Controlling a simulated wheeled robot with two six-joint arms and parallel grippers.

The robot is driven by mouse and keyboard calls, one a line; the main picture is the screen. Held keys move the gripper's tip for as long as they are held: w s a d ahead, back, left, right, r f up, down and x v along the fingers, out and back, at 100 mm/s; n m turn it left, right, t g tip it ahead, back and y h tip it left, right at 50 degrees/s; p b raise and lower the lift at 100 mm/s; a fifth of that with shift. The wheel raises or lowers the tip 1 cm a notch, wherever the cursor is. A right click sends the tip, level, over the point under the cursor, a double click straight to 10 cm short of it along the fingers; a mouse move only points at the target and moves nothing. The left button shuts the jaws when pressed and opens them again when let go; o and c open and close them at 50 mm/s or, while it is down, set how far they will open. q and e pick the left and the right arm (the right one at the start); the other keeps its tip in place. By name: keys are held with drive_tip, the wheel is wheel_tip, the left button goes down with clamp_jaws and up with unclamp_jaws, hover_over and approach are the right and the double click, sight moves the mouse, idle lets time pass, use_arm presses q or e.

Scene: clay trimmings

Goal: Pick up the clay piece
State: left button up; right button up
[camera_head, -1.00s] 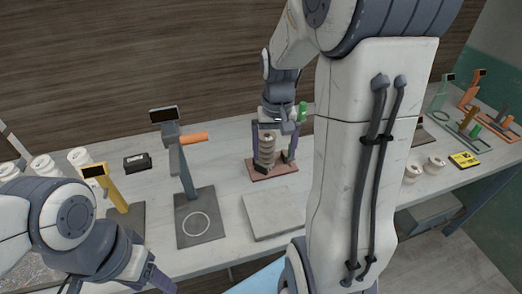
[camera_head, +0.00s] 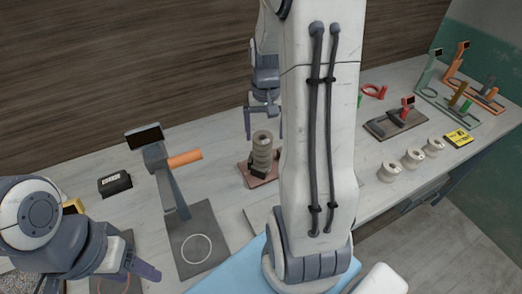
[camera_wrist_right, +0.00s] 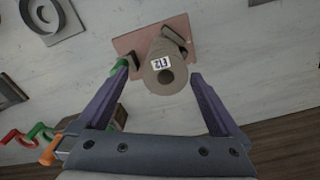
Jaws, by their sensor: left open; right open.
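The clay piece appears to be a beige, ribbed, stacked cylinder (camera_head: 262,155) standing upright on a reddish-brown plate (camera_head: 262,182). The right wrist view shows its round top with a central hole and a white label (camera_wrist_right: 165,72). My right gripper (camera_head: 264,128) is open just above and behind the piece in the head view. In the right wrist view its two fingers (camera_wrist_right: 160,84) stand apart on either side of the piece, with gaps to it. My left gripper (camera_head: 145,270) is at the lower left, away from the piece. My right arm hides part of the table.
A grey stand with an orange handle (camera_head: 170,180) and a black box (camera_head: 114,184) are to the left. Several beige spools (camera_head: 412,158), a yellow card (camera_head: 458,138) and coloured stands are at the right. A dark post and green part stand beside the piece on its plate.

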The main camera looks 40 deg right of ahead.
sight(263, 148)
drive_tip(key=shift+w+a+f, duration=0.15)
drive_tip(key=shift+a+f, duration=0.05)
drive_tip(key=shift+f, duration=0.65)
drive_tip(key=shift+w+f+p, duration=0.15)
drive_tip(key=shift+f+p, duration=0.25)
drive_tip(key=shift+f, duration=2.25)
clamp_jaws()
